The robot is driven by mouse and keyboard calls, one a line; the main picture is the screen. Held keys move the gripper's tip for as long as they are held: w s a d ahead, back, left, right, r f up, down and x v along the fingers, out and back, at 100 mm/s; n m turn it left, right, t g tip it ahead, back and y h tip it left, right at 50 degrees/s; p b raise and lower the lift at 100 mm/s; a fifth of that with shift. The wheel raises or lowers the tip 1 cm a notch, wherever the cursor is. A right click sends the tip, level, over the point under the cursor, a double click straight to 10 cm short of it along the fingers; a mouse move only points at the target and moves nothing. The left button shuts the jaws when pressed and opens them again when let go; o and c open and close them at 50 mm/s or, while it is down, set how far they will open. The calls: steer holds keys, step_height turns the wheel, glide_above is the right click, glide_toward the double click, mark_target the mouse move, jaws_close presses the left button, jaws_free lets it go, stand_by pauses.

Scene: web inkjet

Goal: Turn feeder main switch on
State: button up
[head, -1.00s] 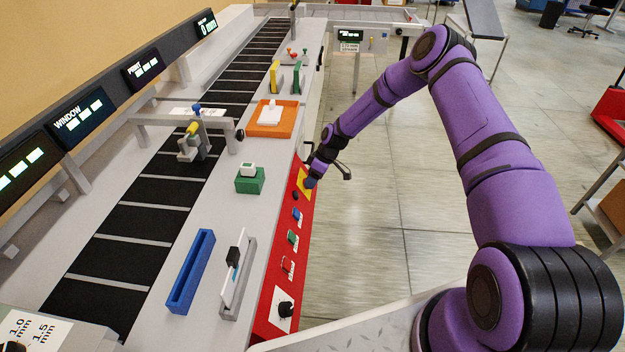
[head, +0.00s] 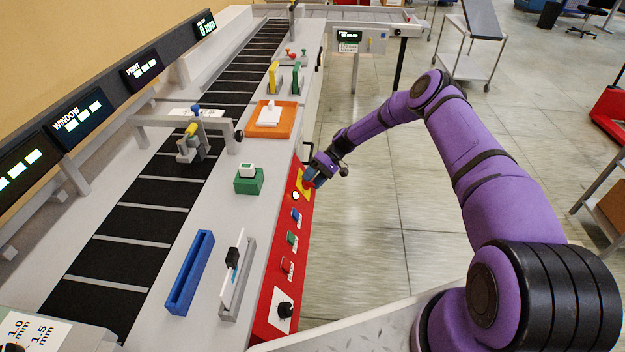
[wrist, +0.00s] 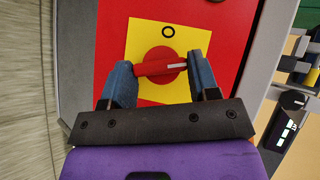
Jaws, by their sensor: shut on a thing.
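The feeder main switch is a red rotary knob (wrist: 162,66) with a bar handle on a yellow plate (wrist: 143,34). In the wrist view the handle lies crosswise, with a white mark near its right end. An O is printed above it on the plate; any other label is hidden. My gripper (wrist: 160,72) has its blue fingers on the two ends of the handle, shut on it. In the head view my gripper (head: 309,181) is at the far end of the red panel (head: 272,297), covering most of the switch. A small round lamp (head: 296,196) beside the yellow plate glows white.
Blue, green and red buttons and a black knob (head: 285,309) line the panel nearer to me. A green block (head: 249,184), an orange tray (head: 272,130) and a blue trough (head: 185,290) sit on the deck to the left.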

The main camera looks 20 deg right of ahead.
steer(key=shift+d+f+m+y, duration=0.15)
steer(key=shift+m+y, duration=0.95)
steer(key=shift+m, duration=0.4)
steer(key=o, duration=0.9)
steer(key=v, duration=1)
steer(key=shift+w+d, duration=0.2)
steer(key=shift+d, duration=0.2)
